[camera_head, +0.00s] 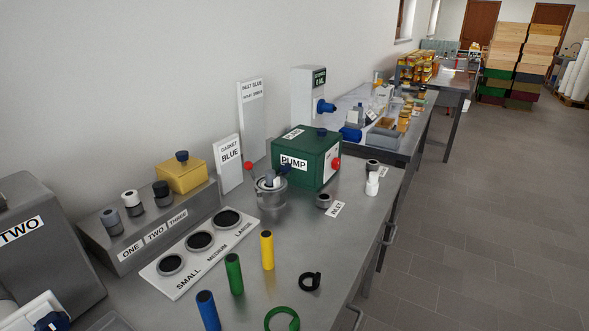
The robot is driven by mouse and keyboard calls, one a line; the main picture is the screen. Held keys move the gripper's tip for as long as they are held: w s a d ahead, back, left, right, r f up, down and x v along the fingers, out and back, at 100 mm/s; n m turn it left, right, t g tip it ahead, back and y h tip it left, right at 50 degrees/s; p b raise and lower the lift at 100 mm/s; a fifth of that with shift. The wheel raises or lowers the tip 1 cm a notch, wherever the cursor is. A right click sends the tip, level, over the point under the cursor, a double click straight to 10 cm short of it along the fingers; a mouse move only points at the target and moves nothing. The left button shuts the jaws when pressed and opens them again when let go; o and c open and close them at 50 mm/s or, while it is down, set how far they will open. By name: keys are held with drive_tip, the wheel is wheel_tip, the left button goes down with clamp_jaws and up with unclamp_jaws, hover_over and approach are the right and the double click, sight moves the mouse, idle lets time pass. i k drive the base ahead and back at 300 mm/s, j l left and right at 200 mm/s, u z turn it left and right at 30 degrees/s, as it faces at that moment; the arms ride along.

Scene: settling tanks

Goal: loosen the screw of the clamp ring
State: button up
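No part in view is labelled as the clamp ring. A metal pot (271,203) stands on the steel bench in front of the green pump box. At its top are a grey and dark blue fitting, a red ball (248,166) and a dark blue knob (286,168); whether a clamp ring and its screw are among these is too small to tell. A loose black ring (310,281) with a small lug lies flat at the front of the bench, and a green ring (282,319) lies nearer.
The green pump box (305,158) stands behind the pot. A plate with three holes (200,241) lies left of it. Blue, green and yellow (267,250) cylinders stand in front. A stepped block (150,228) carries several knobs. The floor (480,215) at right is clear.

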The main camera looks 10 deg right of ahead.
sight(286, 167)
drive_tip(key=i+l+z, duration=0.15)
drive_tip(key=i+z, duration=0.2)
drive_tip(key=i, duration=0.15)
drive_tip(key=i+z, duration=0.35)
drive_tip(key=i, duration=0.15)
